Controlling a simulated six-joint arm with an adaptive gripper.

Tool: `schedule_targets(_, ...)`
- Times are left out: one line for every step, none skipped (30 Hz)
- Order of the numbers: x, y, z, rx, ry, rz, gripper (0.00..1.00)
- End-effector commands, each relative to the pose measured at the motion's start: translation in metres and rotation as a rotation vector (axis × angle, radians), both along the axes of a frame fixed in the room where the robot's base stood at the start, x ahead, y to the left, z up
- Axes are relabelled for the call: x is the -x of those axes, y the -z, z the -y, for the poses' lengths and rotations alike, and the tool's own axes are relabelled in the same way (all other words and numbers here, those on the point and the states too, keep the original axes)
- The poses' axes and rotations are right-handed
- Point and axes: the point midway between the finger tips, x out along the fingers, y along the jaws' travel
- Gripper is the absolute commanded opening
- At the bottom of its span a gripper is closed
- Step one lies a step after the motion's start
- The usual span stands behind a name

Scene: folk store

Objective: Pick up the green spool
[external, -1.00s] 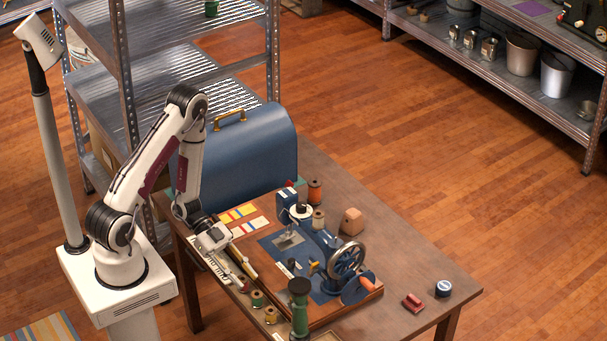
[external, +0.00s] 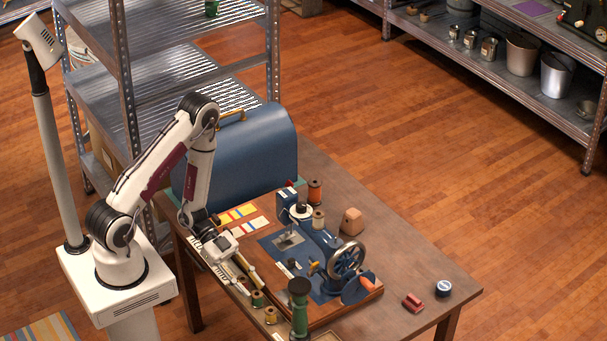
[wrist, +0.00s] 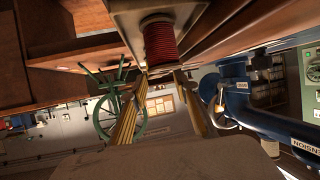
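A small green spool (external: 257,299) with wooden ends stands near the table's front left edge, beside a tan-yellow spool (external: 270,315). My gripper (external: 246,283) is low over that edge, pointing toward the small spools, with its tips just short of the green one. In the wrist view my gripper (wrist: 160,75) has its two brass-coloured fingers apart with nothing gripped between them. A red spool (wrist: 160,42) shows just beyond the fingertips there. I cannot pick out the green spool in the wrist view.
The blue sewing machine (external: 325,258) on its wooden base stands right of my gripper. A taller green object with a dark top (external: 299,308) stands in front of it. A blue domed case (external: 240,155) is behind. The table's right side (external: 400,255) is mostly clear.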

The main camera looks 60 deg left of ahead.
Motion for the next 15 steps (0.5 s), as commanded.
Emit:
schedule_targets(0.001,0.003,0.004,0.001,0.003,-0.002,0.30)
schedule_targets(0.000,0.005,0.007,0.001,0.003,-0.002,0.30)
schedule_targets(0.000,0.007,0.010,0.000,0.004,-0.002,0.30)
schedule_targets(-0.001,0.009,0.012,0.000,0.004,-0.001,0.30)
schedule_targets(-0.001,0.010,0.014,0.000,0.003,0.000,0.30)
schedule_targets(-0.002,0.011,0.017,0.000,0.004,-0.001,0.30)
schedule_targets(-0.002,0.012,0.019,0.000,0.004,-0.001,0.30)
schedule_targets(-0.003,0.013,0.021,0.000,0.003,0.000,0.30)
schedule_targets(-0.004,0.015,0.024,0.000,0.002,0.000,0.30)
schedule_targets(-0.004,0.015,0.025,0.000,0.002,0.000,0.30)
schedule_targets(-0.004,0.016,0.027,0.000,0.002,0.000,0.30)
schedule_targets(-0.005,0.016,0.028,0.001,0.002,0.000,0.30)
schedule_targets(-0.005,0.017,0.029,0.000,0.001,0.000,0.30)
schedule_targets(-0.005,0.017,0.030,0.000,0.001,0.000,0.30)
schedule_targets(-0.005,0.018,0.031,0.000,0.000,0.001,0.30)
